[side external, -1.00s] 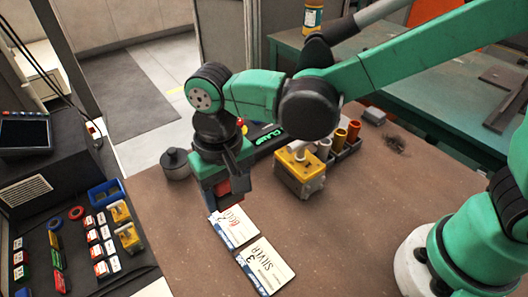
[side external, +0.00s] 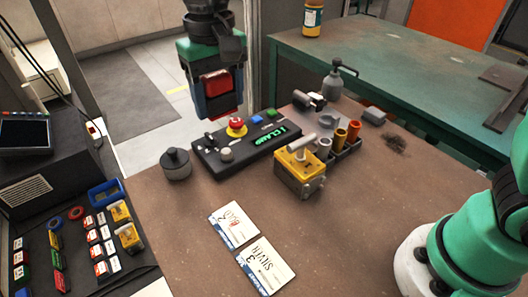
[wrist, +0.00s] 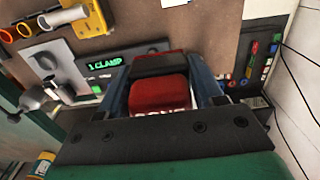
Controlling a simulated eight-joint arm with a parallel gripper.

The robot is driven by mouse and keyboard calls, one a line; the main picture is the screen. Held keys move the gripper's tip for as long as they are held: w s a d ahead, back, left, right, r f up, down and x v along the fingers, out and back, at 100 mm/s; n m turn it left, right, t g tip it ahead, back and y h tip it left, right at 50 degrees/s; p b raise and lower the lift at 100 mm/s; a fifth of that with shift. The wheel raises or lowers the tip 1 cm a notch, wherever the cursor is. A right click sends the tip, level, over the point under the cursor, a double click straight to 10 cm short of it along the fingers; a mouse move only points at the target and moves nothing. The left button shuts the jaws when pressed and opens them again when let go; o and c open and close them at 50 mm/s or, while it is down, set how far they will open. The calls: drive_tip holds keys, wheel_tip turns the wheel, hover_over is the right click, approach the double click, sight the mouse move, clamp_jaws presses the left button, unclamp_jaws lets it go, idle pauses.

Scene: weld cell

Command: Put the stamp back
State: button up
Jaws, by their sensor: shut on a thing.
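My gripper (side external: 217,110) is shut on a red stamp (side external: 215,83) and holds it in the air, over the far end of the bench behind the clamp panel. In the wrist view the stamp (wrist: 158,95) sits between the two blue fingers, with a black part beyond it and partly hidden white lettering on its near edge. I cannot tell which place belongs to the stamp.
The clamp panel (side external: 245,148) has a red mushroom button. A yellow box (side external: 300,175), a rack of coloured cylinders (side external: 346,150) and a dark round pot (side external: 175,164) stand near it. A sloped console (side external: 85,245) is at left.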

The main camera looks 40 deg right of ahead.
sight(232, 191)
wheel_tip(232, 191, down, 18)
idle(0.4)
drive_tip(key=shift+f, duration=0.15)
drive_tip(key=o, duration=1)
wheel_tip(232, 191, up, 12)
drive_tip(key=s+d+t, duration=0.3)
drive_tip(key=s+d, duration=0.1)
drive_tip(key=d, duration=0.4)
drive_tip(key=s+d+r+t, duration=0.1)
drive_tip(key=s+d+t, duration=0.3)
drive_tip(key=d, duration=0.4)
drive_tip(key=shift+s+d+r, duration=0.15)
drive_tip(key=shift+r, duration=0.15)
